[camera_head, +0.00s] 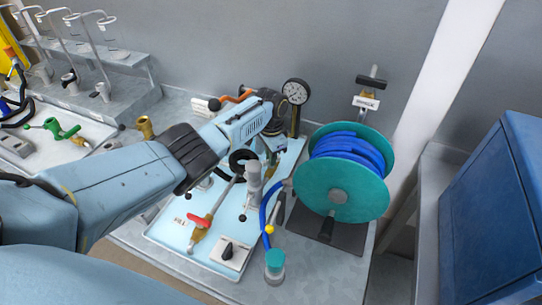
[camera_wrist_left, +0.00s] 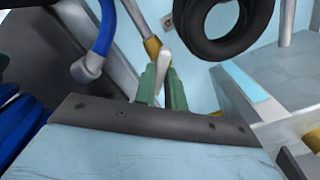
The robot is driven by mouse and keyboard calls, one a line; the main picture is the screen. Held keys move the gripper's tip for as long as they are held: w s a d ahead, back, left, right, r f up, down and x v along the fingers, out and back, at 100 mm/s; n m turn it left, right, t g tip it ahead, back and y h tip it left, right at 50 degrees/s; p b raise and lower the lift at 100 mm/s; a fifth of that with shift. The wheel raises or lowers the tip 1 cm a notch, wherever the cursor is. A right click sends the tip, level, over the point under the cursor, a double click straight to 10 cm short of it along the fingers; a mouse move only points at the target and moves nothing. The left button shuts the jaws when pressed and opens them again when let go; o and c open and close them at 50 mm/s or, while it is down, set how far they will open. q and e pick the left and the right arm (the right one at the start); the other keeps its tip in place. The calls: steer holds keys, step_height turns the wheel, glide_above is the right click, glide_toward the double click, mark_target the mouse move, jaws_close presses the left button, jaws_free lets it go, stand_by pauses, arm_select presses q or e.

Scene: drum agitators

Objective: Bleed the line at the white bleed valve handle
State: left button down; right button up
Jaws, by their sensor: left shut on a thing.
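My left gripper (camera_head: 272,148) reaches over the light-blue panel (camera_head: 176,236) from the left. In the left wrist view its green fingers (camera_wrist_left: 160,82) are shut on the white bleed valve handle (camera_wrist_left: 163,60). The handle stands up between the fingertips, beside a brass fitting (camera_wrist_left: 152,46). In the head view my gripper and wrist hide the handle, so its angle is hard to tell. My right gripper is not in view.
A pressure gauge (camera_head: 295,92) stands behind the panel. A teal reel with blue hose (camera_head: 345,150) is at right. A black ring (camera_wrist_left: 222,28) is close to my fingers.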

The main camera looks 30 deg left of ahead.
arm_select(q)
steer(key=m, duration=0.4)
steer(key=shift+m, duration=0.4)
steer(key=shift+m+b, duration=0.4)
steer(key=shift+m, duration=2.1)
steer(key=shift+w, duration=0.1)
steer(key=c, duration=1.5)
jaws_free()
steer(key=shift+o, duration=0.2)
step_height(320, 180, up, 14)
steer(key=p, duration=0.1)
steer(key=shift+f, duration=0.25)
